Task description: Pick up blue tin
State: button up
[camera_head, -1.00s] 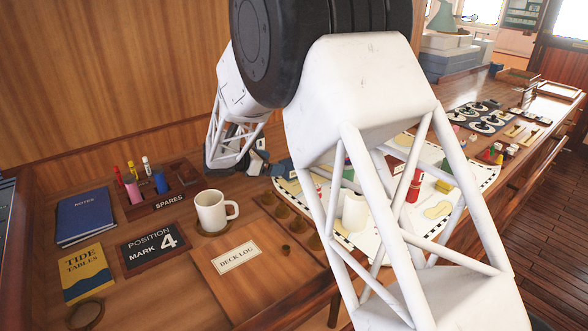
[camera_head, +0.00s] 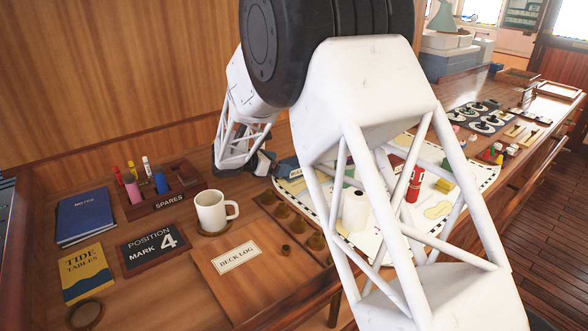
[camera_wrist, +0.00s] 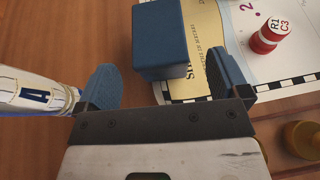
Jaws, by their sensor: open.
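A blue box-shaped thing, which I take for the blue tin (camera_wrist: 158,40), stands at the top middle of the wrist view, at the edge of the chart. It also shows beside my gripper in the head view (camera_head: 287,167), small and partly hidden. My gripper (camera_wrist: 163,72) is open. Its two blue-padded fingers are spread to either side of the tin's near end, with the tin between and ahead of them. I see no clear contact. In the head view my gripper (camera_head: 262,164) is low over the desk, left of the chart.
A red-and-white piece (camera_wrist: 268,32) stands on the chart (camera_wrist: 290,72) at the right. A brass-coloured round piece (camera_wrist: 303,138) is at lower right. A mug (camera_head: 211,211) and spares rack (camera_head: 178,186) stand nearer.

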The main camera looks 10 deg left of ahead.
aim_at(289, 163)
jog(key=shift+f+x, duration=0.2)
jog(key=shift+x, duration=2.35)
jog(key=shift+a, duration=0.15)
jog(key=c, duration=1.1)
jog(key=shift+r, duration=0.15)
notch_tip(289, 163, up, 10)
jog(key=shift+f, duration=0.15)
